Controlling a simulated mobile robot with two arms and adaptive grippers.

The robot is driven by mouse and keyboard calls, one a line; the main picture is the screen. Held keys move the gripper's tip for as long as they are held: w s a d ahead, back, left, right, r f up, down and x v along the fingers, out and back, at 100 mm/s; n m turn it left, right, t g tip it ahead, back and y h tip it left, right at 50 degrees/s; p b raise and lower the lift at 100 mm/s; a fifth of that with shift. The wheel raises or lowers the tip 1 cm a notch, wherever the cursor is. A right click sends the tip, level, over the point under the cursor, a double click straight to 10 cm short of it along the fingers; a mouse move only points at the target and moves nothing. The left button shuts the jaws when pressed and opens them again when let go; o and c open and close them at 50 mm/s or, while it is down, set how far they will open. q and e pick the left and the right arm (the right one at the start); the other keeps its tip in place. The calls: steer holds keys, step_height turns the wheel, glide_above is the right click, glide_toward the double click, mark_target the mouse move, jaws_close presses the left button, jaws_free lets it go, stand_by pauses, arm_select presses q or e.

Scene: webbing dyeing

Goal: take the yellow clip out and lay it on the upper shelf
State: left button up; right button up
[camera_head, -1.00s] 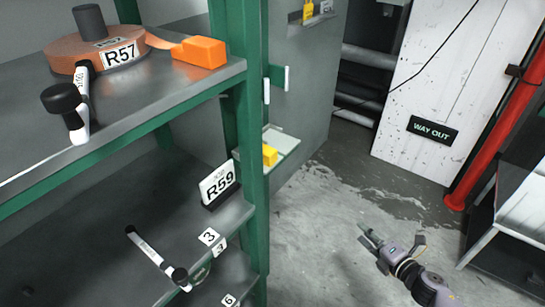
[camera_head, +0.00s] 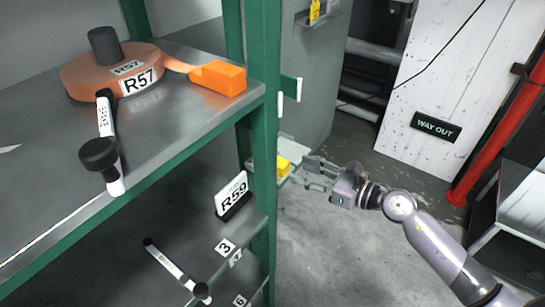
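A yellow block that looks like the clip (camera_head: 283,166) sits on a small pale ledge (camera_head: 297,153) just behind the green shelf post, which partly hides it. My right gripper (camera_head: 304,172) is just right of it, with its fingers apart and pointing left towards it. No hold on the clip is visible. The grey upper shelf (camera_head: 175,137) is at the left, with a bare stretch in its middle. My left gripper is out of view.
On the upper shelf stand an orange roll marked R57 (camera_head: 112,73), an orange block (camera_head: 218,77) and a black-knobbed rod (camera_head: 107,135). The green post (camera_head: 264,130) stands between shelf and gripper. An R59 sign (camera_head: 232,193) is below.

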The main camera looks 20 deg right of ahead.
mark_target(287, 165)
steer(key=x, duration=0.3)
steer(key=shift+p, duration=0.3)
steer(key=p+x, duration=0.1)
steer(key=x, duration=0.1)
steer(key=p+x, duration=0.1)
steer(key=x, duration=0.2)
steer(key=shift+s+a+r, duration=0.1)
steer(key=shift+a+r, duration=0.05)
steer(key=shift+r, duration=0.05)
steer(key=shift+a+f, duration=0.15)
steer(key=shift+f, duration=0.05)
steer(key=shift+c, duration=0.4)
steer(key=shift+c, duration=0.6)
steer(key=c, duration=0.7)
steer(key=shift+r, duration=0.1)
steer(key=shift+c, duration=0.2)
